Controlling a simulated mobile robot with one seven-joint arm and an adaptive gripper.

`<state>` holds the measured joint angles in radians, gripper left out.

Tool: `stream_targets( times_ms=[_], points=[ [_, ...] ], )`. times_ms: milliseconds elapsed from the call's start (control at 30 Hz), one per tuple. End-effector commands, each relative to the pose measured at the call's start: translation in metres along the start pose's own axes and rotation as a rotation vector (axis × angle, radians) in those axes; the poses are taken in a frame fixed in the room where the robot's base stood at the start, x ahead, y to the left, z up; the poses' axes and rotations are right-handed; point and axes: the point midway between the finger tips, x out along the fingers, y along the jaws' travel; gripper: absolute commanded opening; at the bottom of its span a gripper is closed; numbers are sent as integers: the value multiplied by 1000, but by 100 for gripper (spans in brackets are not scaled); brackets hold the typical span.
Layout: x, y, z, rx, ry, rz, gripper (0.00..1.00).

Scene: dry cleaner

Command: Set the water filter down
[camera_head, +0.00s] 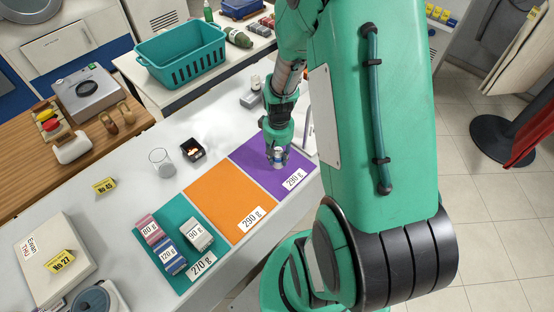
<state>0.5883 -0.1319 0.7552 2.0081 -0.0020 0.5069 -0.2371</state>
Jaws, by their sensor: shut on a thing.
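My gripper (278,150) points down over the purple mat (297,170) on the white counter. It is shut on a small white and blue thing (278,161), which I take to be the water filter. The fingers hide most of it. I cannot tell whether its bottom touches the mat.
Several labelled bundles (196,234) lie on the teal mat. A clear glass (162,163) and a small black box (193,149) stand behind the mats. A teal basket (181,54) is farther back. The orange mat is bare apart from its label.

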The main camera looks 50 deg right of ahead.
Motion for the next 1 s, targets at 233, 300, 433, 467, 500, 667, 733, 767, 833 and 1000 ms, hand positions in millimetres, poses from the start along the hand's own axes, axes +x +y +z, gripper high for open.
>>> stream_targets(
  times_ms=[233,300,433,467,500,667,733,767,833,1000],
  points=[
    [1,2,-10,0,0,0,3],
    [0,2,-10,0,0,0,3],
    [1,2,-10,0,0,0,3],
    [1,2,-10,0,0,0,3],
    [1,2,-11,0,0,0,3],
    [8,4,-18,0,-2,-1,3],
    [18,4,-18,0,-3,-1,3],
    [21,4,-18,0,-2,-1,3],
    [29,4,-18,0,-1,0,3],
    [37,4,-18,0,0,0,3]
  ],
)
